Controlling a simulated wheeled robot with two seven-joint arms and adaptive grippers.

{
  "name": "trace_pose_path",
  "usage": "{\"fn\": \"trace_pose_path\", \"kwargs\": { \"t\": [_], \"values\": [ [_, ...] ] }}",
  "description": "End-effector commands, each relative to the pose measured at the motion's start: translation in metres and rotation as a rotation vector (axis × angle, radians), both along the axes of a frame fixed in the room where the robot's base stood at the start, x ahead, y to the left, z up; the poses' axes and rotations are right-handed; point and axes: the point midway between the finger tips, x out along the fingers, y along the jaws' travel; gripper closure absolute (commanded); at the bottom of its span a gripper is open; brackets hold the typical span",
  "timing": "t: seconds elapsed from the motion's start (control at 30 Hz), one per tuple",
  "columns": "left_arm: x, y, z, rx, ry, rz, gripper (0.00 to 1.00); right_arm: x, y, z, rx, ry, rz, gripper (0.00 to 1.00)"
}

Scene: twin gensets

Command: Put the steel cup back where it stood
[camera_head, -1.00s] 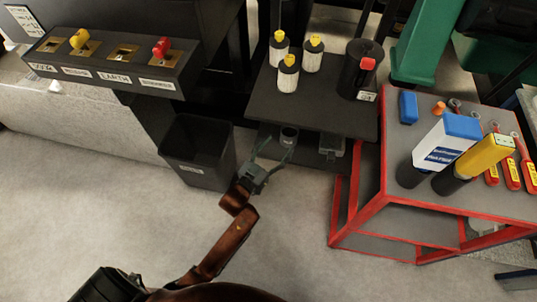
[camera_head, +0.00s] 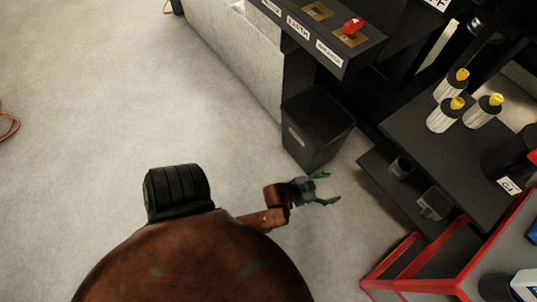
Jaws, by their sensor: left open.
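My left gripper (camera_head: 328,188) is open and empty. It points right, towards the shelf, and is clearly apart from the cup, with a gap of floor between them in the picture. My right gripper is not in view.
A black bin (camera_head: 316,128) stands just beyond my left gripper. A grey box-like thing (camera_head: 433,204) sits beside the cup. Yellow-topped bottles (camera_head: 445,115) stand on the upper shelf. A red-framed cart (camera_head: 447,284) is at lower right.

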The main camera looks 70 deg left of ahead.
Motion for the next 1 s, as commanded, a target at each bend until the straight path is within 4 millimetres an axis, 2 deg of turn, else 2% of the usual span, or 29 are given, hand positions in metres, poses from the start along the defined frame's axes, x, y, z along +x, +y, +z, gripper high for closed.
{"fn": "trace_pose_path", "kwargs": {
  "t": [0.03, 0.07, 0.1, 0.17, 0.2, 0.3, 0.4, 0.5, 0.6, 1.0],
  "values": [
    [-0.047, 0.007, -0.024, 0.005, 0.136, 0.013, 0.37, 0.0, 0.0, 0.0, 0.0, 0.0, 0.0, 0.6],
    [-0.073, 0.009, -0.037, 0.007, 0.217, 0.016, 0.37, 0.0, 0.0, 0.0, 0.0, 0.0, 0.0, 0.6],
    [-0.109, 0.01, -0.051, 0.008, 0.323, 0.018, 0.37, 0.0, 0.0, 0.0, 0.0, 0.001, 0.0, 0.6],
    [-0.164, 0.011, -0.065, 0.008, 0.475, 0.015, 0.37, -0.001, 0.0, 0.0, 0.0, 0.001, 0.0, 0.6],
    [-0.199, 0.01, -0.071, 0.007, 0.57, 0.01, 0.37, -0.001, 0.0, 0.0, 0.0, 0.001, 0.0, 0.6],
    [-0.277, 0.006, -0.076, -0.002, 0.776, -0.01, 0.37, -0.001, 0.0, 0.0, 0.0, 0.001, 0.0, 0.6],
    [-0.334, 0.002, -0.071, -0.012, 0.925, -0.032, 0.37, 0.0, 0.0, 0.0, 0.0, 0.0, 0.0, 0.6],
    [-0.367, -0.002, -0.065, -0.019, 1.012, -0.048, 0.37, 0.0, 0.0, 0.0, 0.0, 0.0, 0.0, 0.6],
    [-0.382, -0.003, -0.062, -0.023, 1.05, -0.057, 0.37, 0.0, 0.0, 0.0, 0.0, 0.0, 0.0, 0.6],
    [-0.382, -0.003, -0.062, -0.022, 1.053, -0.057, 0.37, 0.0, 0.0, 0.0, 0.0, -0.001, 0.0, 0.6]
  ]
}}
